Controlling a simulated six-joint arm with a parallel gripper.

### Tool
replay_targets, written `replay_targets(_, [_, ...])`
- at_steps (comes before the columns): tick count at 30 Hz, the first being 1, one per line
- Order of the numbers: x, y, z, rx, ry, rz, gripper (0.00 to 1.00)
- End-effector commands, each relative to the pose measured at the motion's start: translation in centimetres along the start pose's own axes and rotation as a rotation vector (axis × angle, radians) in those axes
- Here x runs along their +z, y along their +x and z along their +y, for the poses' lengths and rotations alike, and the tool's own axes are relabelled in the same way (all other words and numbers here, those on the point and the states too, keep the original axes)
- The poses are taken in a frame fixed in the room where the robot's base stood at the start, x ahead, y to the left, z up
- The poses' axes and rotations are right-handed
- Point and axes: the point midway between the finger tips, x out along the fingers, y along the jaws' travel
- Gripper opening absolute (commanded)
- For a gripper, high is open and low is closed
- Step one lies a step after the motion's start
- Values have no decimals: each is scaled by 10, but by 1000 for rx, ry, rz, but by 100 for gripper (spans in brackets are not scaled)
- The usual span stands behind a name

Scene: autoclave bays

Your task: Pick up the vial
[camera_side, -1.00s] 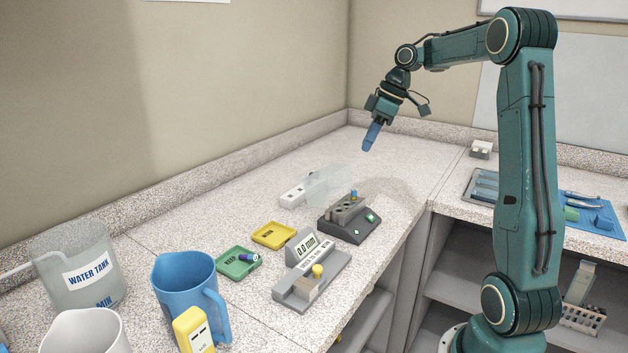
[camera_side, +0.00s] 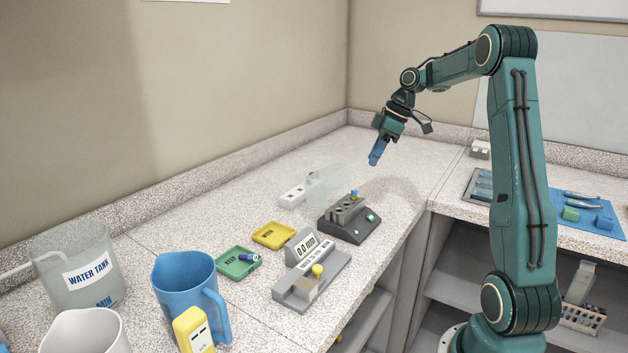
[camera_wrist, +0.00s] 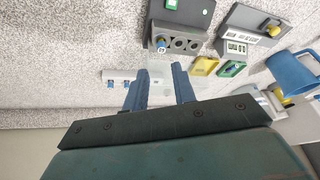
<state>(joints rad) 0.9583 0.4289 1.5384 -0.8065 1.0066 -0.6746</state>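A vial with a blue cap (camera_side: 354,195) stands in a hole of the dark grey block (camera_side: 352,232), on the bench; its body is hidden in the block. The vial's top also shows in the wrist view (camera_wrist: 161,45), in the leftmost of the block's holes. Another vial, dark with a blue cap (camera_side: 249,257), lies in the green KEEP tray (camera_side: 232,271). My gripper (camera_side: 374,163) is in the air above and behind the block, its fingers tilted downward. In the wrist view its blue fingers (camera_wrist: 159,69) are apart with nothing between them.
A clear panel (camera_side: 328,185) stands just behind the block, beside a white strip (camera_side: 292,196). A yellow tray (camera_side: 273,235) and a grey gauge (camera_side: 312,272) are nearer. A blue jug (camera_side: 184,285) and water tank (camera_side: 82,265) stand left. The bench at the back is clear.

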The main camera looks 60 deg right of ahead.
Motion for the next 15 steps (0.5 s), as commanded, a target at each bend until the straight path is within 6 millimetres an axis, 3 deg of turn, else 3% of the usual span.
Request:
replay_targets(6, [0,34,-1,-3,1,-1,27])
replay_targets(15, [0,51,0,-1,-1,-1,27])
